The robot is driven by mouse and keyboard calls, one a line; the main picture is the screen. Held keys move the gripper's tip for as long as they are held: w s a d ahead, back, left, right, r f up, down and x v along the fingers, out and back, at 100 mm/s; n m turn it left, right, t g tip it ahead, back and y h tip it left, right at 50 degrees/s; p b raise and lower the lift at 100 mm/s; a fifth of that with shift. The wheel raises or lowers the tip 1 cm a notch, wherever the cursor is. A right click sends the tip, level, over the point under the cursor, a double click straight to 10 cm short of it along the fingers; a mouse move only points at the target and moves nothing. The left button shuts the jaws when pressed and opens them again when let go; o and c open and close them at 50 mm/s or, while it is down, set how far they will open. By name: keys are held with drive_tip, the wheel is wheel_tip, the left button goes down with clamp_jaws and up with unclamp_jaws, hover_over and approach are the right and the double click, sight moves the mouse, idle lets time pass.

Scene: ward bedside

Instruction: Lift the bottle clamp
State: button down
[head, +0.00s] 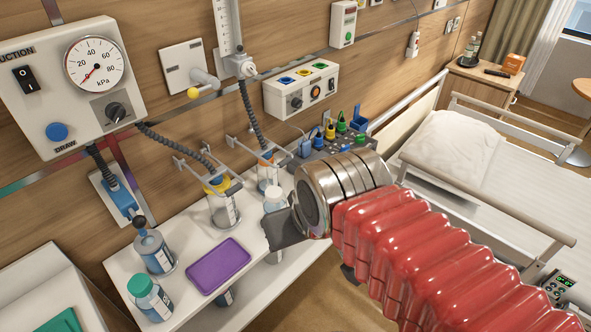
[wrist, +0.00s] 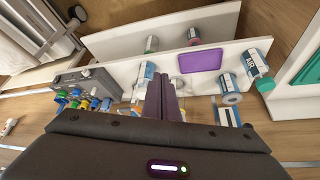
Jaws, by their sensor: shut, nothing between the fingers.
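Two grey metal bottle clamps show in the head view. One bottle clamp (head: 190,166) is at the wall above a clear jar with a yellow collar (head: 222,205). The other clamp (head: 243,147) is above a jar with an orange collar (head: 267,170). I cannot tell which one the task means. My gripper (head: 277,236) is at the shelf's right side, below and to the right of both clamps, apart from them. In the wrist view its dark fingers (wrist: 164,92) are together and empty. They hide part of the shelf top there.
A purple tray (head: 219,266) lies on the white shelf (head: 187,220). A white-capped bottle (head: 274,199) stands close to my gripper. The suction panel (head: 70,85) and hoses hang above. A bed (head: 480,160) is at right.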

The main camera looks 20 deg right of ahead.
drive_tip(key=shift+f, duration=0.1)
drive_tip(key=w+a+f+m+g+y, duration=0.25)
drive_tip(key=w+f+m+y, duration=0.25)
drive_tip(key=f+m+y, duration=0.65)
drive_tip(key=w+d+m+t+h, duration=0.2)
drive_tip(key=w+d+m+t, duration=0.2)
drive_tip(key=d+m, duration=0.5)
drive_tip(key=w+d+m+t+h, duration=0.3)
drive_tip(key=w+d+m+t, duration=0.1)
drive_tip(key=d+m+t, duration=0.3)
drive_tip(key=d+m, duration=0.2)
drive_tip(key=m, duration=0.2)
drive_tip(key=shift+w+d+r+h, duration=0.15)
drive_tip(key=shift+w+r+h, duration=0.1)
drive_tip(key=shift+w+h, duration=0.1)
